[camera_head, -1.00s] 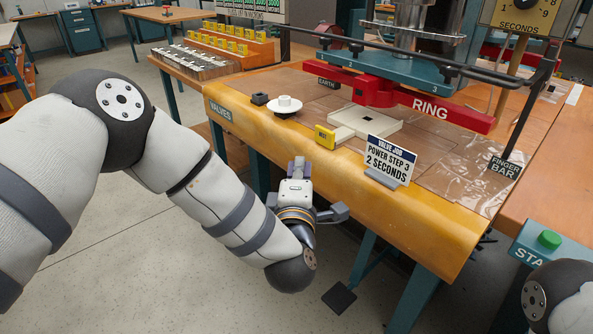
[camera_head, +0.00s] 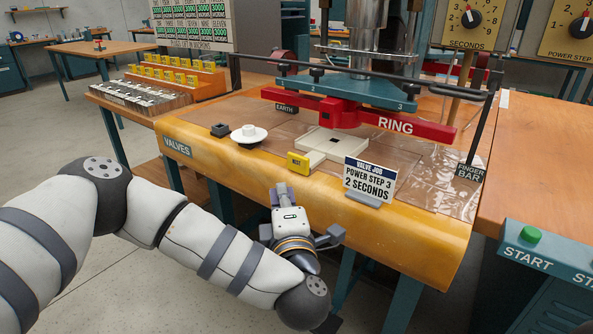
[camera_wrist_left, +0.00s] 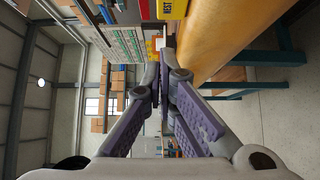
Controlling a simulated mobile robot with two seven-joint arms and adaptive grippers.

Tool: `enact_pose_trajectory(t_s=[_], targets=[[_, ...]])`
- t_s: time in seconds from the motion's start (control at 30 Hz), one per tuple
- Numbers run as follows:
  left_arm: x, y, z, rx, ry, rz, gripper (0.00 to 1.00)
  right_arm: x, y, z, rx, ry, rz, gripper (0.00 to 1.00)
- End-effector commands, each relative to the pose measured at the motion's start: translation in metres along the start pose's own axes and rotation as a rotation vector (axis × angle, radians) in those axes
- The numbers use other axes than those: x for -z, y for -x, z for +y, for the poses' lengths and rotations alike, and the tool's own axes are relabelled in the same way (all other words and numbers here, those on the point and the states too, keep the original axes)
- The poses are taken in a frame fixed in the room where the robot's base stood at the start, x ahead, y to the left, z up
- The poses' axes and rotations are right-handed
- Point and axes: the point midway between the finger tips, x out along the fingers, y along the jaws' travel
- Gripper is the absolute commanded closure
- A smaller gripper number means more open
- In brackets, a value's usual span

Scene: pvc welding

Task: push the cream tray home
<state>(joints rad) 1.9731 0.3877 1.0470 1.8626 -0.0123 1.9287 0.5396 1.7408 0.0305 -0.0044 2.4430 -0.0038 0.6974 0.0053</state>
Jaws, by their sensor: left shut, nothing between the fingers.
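The cream tray (camera_head: 336,140) lies on the press table, partly below the red ring bar (camera_head: 395,124). A small dark square shows on its surface. A yellow tag block (camera_head: 298,162) sits at its front left corner; it also shows at the top of the left wrist view (camera_wrist_left: 172,8). My left gripper (camera_head: 281,191) is shut and empty, in front of the table's rounded yellow edge and short of the tray. Its purple fingers (camera_wrist_left: 165,82) are together in the left wrist view. The right gripper is not in view.
A white round part (camera_head: 250,134) and a small dark block (camera_head: 219,130) lie left of the tray. A "POWER STEP 3" sign (camera_head: 369,179) stands front right. A black finger bar (camera_head: 482,115) runs down at the right. A green start button (camera_head: 531,234) is lower right.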

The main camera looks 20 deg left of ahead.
Motion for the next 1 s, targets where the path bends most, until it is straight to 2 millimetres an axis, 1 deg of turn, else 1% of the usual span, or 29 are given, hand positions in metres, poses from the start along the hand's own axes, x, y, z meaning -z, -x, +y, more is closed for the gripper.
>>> enact_pose_trajectory(t_s=[0.03,0.33,0.4,0.5,0.63,1.0], targets=[[0.001,-0.011,-0.005,0.003,-0.004,0.004,1.00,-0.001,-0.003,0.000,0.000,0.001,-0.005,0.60],[0.001,-0.076,-0.003,0.001,-0.001,0.002,1.00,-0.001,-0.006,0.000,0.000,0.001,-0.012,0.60],[-0.011,-0.083,-0.004,0.002,-0.002,-0.001,1.00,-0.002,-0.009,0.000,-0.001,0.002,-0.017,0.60],[-0.021,-0.093,-0.004,0.003,-0.002,0.000,1.00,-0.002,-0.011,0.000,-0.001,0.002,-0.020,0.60],[-0.027,-0.099,-0.003,0.003,-0.002,-0.001,1.00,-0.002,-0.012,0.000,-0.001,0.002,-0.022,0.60],[-0.030,-0.102,-0.004,0.003,-0.002,-0.002,1.00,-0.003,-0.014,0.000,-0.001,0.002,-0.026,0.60]])
